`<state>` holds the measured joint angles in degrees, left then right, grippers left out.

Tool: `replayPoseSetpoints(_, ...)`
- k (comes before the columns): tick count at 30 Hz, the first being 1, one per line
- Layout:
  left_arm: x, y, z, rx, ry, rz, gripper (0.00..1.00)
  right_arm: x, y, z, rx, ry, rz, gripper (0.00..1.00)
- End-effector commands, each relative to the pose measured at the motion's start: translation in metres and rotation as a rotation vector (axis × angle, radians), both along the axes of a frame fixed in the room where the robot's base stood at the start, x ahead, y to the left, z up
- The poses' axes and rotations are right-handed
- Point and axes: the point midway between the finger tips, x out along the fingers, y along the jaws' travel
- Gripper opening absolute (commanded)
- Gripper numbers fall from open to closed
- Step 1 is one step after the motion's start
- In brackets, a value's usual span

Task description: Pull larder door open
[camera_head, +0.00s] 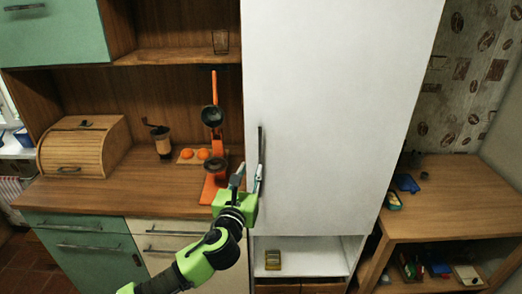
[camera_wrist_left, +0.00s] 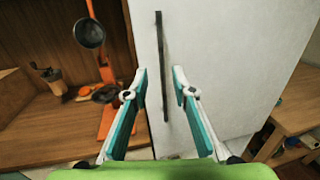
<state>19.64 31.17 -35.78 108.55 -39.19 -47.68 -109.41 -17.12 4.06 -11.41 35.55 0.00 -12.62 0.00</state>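The larder door (camera_head: 335,110) is a tall white panel and looks closed. Its dark vertical bar handle (camera_head: 261,144) is near the door's left edge. In the left wrist view the handle (camera_wrist_left: 162,65) runs down between my left gripper's fingers. My left gripper (camera_head: 248,180) is open in front of the lower part of the handle, with the fingertips on either side of it (camera_wrist_left: 160,82) in the wrist view. I cannot tell whether a finger touches it. My right gripper is in neither view.
A grinder (camera_head: 161,140) and a bread box (camera_head: 84,146) are further left. A wooden side table (camera_head: 450,195) stands right of the larder. An open shelf (camera_head: 310,258) is below the door.

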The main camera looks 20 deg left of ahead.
Motion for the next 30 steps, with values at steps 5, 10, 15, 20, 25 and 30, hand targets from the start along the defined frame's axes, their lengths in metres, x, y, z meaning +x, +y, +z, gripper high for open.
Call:
replayPoseSetpoints(5,0.032,0.003,0.002,-0.001,0.0,0.001,0.24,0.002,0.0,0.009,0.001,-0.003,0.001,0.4)
replayPoseSetpoints(10,0.059,0.005,0.002,-0.003,0.001,0.001,0.24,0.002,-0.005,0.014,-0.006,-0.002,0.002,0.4)
replayPoseSetpoints(15,0.083,0.007,0.001,-0.003,0.002,0.001,0.24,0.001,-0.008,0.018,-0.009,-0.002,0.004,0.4)
replayPoseSetpoints(20,0.099,0.008,0.0,-0.004,0.001,0.001,0.24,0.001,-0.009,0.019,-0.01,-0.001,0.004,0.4)
replayPoseSetpoints(25,0.106,0.009,0.0,-0.003,0.001,0.0,0.24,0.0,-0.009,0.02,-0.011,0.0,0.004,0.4)
replayPoseSetpoints(30,0.107,0.009,-0.001,-0.003,0.002,0.0,0.24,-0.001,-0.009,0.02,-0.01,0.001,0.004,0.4)
